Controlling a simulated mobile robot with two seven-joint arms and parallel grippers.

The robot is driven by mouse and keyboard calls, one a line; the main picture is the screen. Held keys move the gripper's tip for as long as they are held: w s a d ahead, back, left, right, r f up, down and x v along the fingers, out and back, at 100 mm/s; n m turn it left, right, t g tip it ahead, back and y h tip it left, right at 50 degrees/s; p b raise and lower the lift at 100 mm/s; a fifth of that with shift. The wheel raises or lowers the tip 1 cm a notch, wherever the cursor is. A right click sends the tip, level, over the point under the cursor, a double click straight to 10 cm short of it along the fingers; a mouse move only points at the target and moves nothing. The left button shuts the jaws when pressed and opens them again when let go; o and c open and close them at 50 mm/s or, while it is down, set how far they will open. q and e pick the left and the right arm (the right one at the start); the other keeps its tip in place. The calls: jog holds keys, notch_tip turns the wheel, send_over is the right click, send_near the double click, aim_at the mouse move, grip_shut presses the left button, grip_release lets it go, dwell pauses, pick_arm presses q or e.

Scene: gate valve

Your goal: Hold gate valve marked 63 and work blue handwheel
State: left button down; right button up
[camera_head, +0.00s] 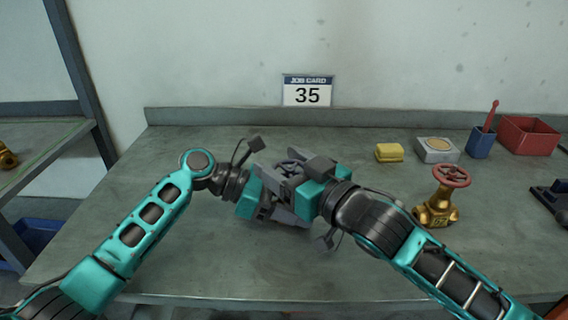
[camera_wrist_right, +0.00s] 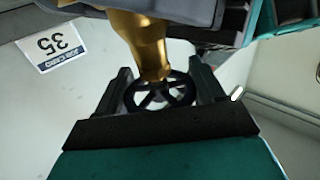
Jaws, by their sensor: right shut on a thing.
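The gate valve (camera_wrist_right: 145,42) shows in the right wrist view as a brass body and stem, with a dark spoked handwheel (camera_wrist_right: 160,93) at its end. No blue shows on the wheel there, and no number is readable. My left gripper (camera_head: 272,203) is shut on the brass body, its jaws mostly hidden; it also shows at the top of the wrist view (camera_wrist_right: 225,22). My right gripper (camera_head: 300,182) has its fingers on either side of the handwheel and is shut on it. In the head view the two grippers meet above the bench and hide most of the valve.
A job card reading 35 (camera_head: 307,92) stands at the bench's back edge. To the right are a brass valve with a red handwheel (camera_head: 442,195), yellow sponge (camera_head: 389,152), grey box (camera_head: 437,150), blue cup (camera_head: 480,142) and red bin (camera_head: 528,135). The bench front (camera_head: 250,268) is clear.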

jog(key=shift+r, duration=0.1)
jog(key=c, duration=0.3)
jog(key=shift+a+m+t+h, duration=0.15)
jog(key=shift+m+t+h, duration=0.35)
jog(key=shift+t, duration=0.1)
jog(key=shift+m+h, duration=0.3)
jog(key=shift+h, duration=0.1)
jog(key=shift+d, duration=0.2)
jog(key=o, duration=1)
jog(key=shift+w, duration=0.1)
